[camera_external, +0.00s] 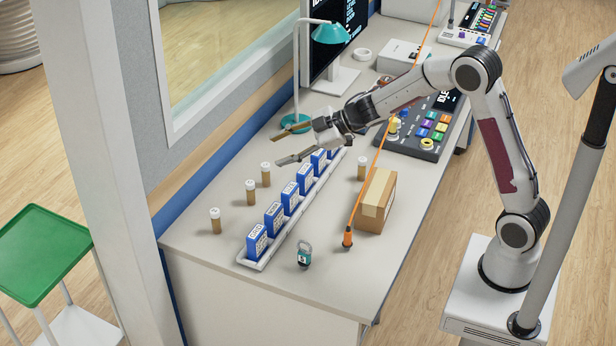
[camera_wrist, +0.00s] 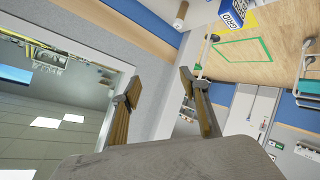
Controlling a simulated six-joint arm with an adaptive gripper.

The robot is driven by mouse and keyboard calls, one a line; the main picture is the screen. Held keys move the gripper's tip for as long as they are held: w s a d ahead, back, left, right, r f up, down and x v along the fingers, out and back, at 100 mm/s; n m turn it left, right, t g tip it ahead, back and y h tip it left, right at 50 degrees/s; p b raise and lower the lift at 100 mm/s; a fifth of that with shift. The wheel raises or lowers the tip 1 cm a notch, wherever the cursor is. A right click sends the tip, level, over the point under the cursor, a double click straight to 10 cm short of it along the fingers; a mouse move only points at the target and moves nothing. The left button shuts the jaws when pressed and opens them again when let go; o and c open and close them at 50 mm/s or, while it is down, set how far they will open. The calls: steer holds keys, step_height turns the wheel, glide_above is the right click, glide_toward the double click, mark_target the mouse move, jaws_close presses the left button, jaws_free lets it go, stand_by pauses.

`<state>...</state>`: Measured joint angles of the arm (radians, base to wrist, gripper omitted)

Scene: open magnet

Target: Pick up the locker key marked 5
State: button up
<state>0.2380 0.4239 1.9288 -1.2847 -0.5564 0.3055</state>
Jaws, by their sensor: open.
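A small teal tag with a grey loop (camera_external: 304,255) stands near the front of the desk, right of the white rack. It may be the locker key, but I cannot read a 5 on it. No other thing in view is clearly a key. My gripper (camera_external: 280,149) is open and empty, high above the desk by the rack's far part, well behind the teal tag. Its two fingers point left. In the wrist view the open fingers (camera_wrist: 159,80) have nothing between them, and the teal tag does not show.
Several blue labelled boxes (camera_external: 273,219) stand in the white rack (camera_external: 251,264). Brown bottles (camera_external: 215,221) stand left of it. A cardboard box (camera_external: 375,201) and an orange plug on a cord (camera_external: 347,238) are to the right. A teal lamp (camera_external: 331,33) stands behind. The front desk corner is clear.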

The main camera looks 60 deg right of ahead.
step_height(320, 180, down, 6)
steer(key=a+n+g+y, duration=0.2)
steer(key=n+g+y, duration=0.3)
steer(key=g+y, duration=0.4)
steer(key=g, duration=0.1)
glide_toward(305, 251)
steer(key=a+f, duration=0.3)
steer(key=a, duration=0.1)
steer(key=shift+w+f, duration=0.1)
steer(key=shift+w, duration=0.2)
steer(key=shift+a, duration=0.2)
steer(key=shift+x, duration=2.4)
steer(key=c, duration=1)
